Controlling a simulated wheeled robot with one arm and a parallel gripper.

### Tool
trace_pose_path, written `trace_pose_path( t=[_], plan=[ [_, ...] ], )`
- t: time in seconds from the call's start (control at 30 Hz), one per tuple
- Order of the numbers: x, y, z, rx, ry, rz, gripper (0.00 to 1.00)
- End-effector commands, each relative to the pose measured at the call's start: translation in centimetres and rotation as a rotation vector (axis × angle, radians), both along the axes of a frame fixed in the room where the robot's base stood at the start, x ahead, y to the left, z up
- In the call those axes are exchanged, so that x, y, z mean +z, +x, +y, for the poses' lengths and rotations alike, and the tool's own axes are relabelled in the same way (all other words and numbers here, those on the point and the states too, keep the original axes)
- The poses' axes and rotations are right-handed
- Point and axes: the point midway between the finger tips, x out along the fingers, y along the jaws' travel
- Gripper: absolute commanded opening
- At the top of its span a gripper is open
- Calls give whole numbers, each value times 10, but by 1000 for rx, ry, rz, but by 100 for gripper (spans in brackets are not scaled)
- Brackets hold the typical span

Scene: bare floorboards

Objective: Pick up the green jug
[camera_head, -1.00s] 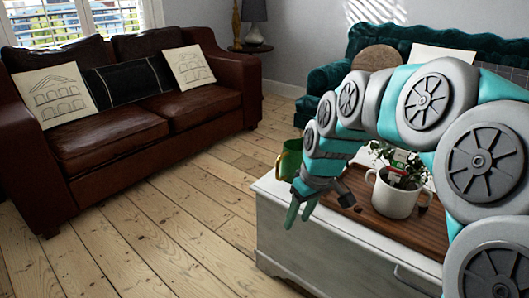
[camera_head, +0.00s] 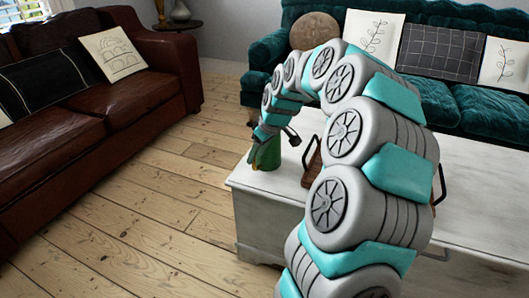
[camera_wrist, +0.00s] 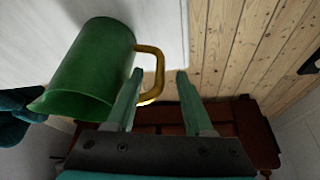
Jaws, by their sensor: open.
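The green jug (camera_head: 268,156) stands at the left end of the white chest top, partly hidden by my arm in the head view. In the wrist view the jug (camera_wrist: 90,72) fills the upper left, its yellow handle (camera_wrist: 158,62) pointing right. My gripper (camera_wrist: 160,72) is open. Its left finger overlaps the gap between jug body and handle, and its right finger is just right of the handle, so the handle appears between the fingers. I cannot tell whether they touch it. In the head view my gripper (camera_head: 256,153) is at the jug's left side.
The white chest (camera_head: 408,190) carries a brown tray (camera_head: 312,166), mostly hidden by my arm. A teal sofa (camera_head: 467,100) stands behind, a brown leather sofa (camera_head: 60,140) at left. Bare floorboards (camera_head: 150,225) are clear between sofa and chest.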

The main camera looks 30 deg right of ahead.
Motion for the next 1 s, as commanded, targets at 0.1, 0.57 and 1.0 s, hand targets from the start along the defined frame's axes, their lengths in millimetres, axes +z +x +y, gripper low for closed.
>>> trace_pose_path(
  t=[0.1,0.57,1.0],
  plan=[
    [-17,5,3,2,2,6,52],
    [-37,14,6,0,0,1,46],
    [-37,14,6,0,0,1,0]
  ],
)
